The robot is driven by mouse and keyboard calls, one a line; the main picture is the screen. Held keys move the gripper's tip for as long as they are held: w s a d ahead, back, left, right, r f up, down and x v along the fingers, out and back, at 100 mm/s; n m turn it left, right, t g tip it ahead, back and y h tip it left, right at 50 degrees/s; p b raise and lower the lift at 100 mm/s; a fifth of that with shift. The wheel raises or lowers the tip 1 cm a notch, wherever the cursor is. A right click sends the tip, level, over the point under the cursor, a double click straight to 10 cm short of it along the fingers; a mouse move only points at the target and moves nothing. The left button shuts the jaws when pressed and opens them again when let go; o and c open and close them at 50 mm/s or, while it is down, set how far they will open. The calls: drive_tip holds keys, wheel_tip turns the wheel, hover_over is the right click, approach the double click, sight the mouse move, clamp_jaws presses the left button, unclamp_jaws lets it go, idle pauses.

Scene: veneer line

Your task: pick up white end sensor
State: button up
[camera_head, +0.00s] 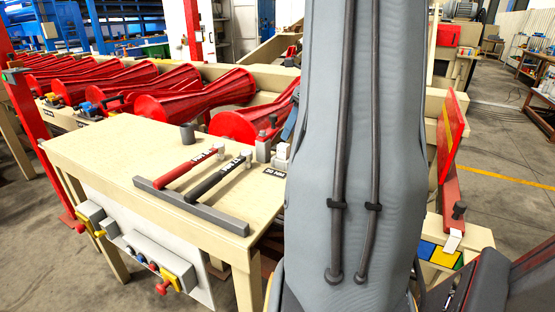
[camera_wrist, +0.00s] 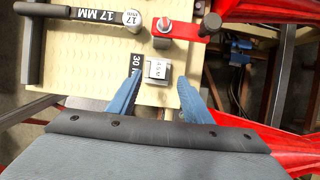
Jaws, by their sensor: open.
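The white end sensor (camera_wrist: 157,69) is a small pale block with dark marks on its face. It sits on the beige table near its edge, beside a black label reading 30 (camera_wrist: 136,60). My gripper (camera_wrist: 159,80) is open, with its two blue fingers on either side of the sensor in the wrist view. I see no clear contact, and the height of the fingers above the table is hard to tell. In the head view the sensor (camera_head: 282,152) shows at the table's right end, close beside my arm, which hides most of my gripper.
A red bar with a metal pin and black knob (camera_wrist: 185,38) lies just beyond the sensor. A black-handled tool marked 17 MM (camera_wrist: 88,21) is at left. The table (camera_head: 110,145) also holds a red-handled tool (camera_head: 188,169) and a grey bar (camera_head: 190,206). Red rollers (camera_head: 195,95) stand behind.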

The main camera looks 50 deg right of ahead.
sight(284, 145)
drive_tip(key=p+x, duration=0.1)
drive_tip(key=x, duration=0.2)
drive_tip(key=shift+w+a+f, duration=0.15)
drive_tip(key=shift+a, duration=0.1)
drive_tip(key=shift+p+x, duration=0.9)
drive_tip(key=shift+x, duration=1.3)
drive_tip(key=shift+d, duration=0.1)
clamp_jaws()
